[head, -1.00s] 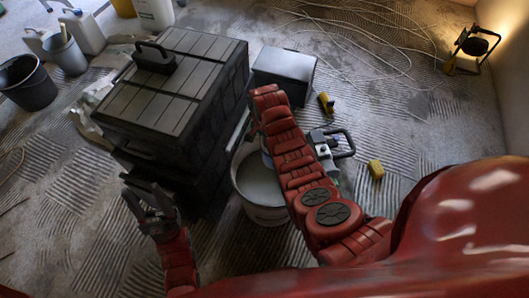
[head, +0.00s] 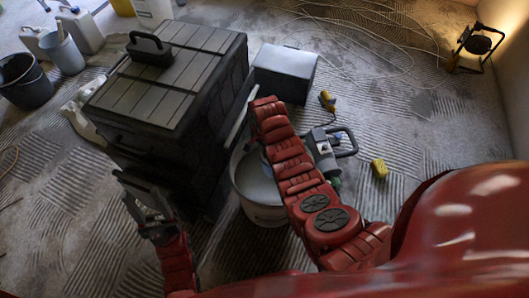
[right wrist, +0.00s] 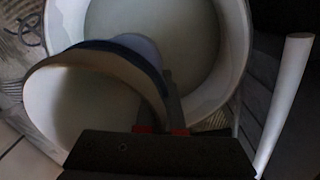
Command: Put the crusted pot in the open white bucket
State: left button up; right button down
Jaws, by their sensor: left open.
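The open white bucket (head: 262,208) stands on the floor beside the black toolbox, partly covered by my right arm. In the right wrist view the bucket (right wrist: 238,45) is seen from above, with a pale inside. The pot (right wrist: 95,100), pale inside with a blue edge, is tilted and overlaps the bucket's near left rim. My right gripper (right wrist: 165,100) appears shut on the pot's wall; the fingertips are partly hidden behind it. In the head view the right gripper is hidden by its arm. My left gripper (head: 124,188) is open and empty, left of the bucket.
A large black toolbox (head: 170,75) stands close to the bucket's left. A smaller dark box (head: 285,72), a grey power tool (head: 325,150) and yellow items (head: 379,168) lie behind and to the right. A dark bucket (head: 25,82) and canisters stand far left. A work lamp (head: 474,45) stands far right.

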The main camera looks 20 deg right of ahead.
jog(key=c, duration=1)
grip_release()
jog(key=shift+o, duration=0.2)
notch_tip(320, 180, up, 17)
jog(key=p, duration=0.7)
jog(key=shift+w+a+r+p, duration=0.2)
jog(key=shift+w+a+p, duration=0.05)
jog(key=shift+w+p, duration=0.1)
